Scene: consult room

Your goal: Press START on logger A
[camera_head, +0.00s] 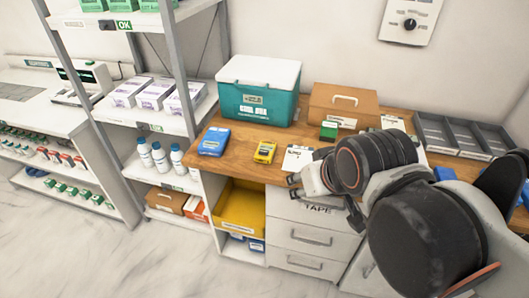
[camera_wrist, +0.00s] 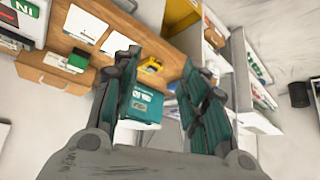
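A small yellow handheld device (camera_head: 265,152) with a dark face lies on the wooden counter (camera_head: 236,148). It may be logger A; its label and buttons are too small to read. It also shows in the wrist view (camera_wrist: 153,65), beyond my fingers. My gripper (camera_wrist: 160,58) is open and empty, its two teal-padded fingers spread apart. In the head view my gripper (camera_head: 308,176) is at the counter's front edge, to the right of the yellow device and apart from it. My arm hides part of the counter's right side.
A blue packet (camera_head: 214,141) lies left of the yellow device. A teal cooler (camera_head: 255,106) and a brown box (camera_head: 340,104) stand behind. A small green block (camera_head: 328,131) and a white card (camera_head: 297,158) are to the right. A shelf post (camera_head: 181,70) rises at the left.

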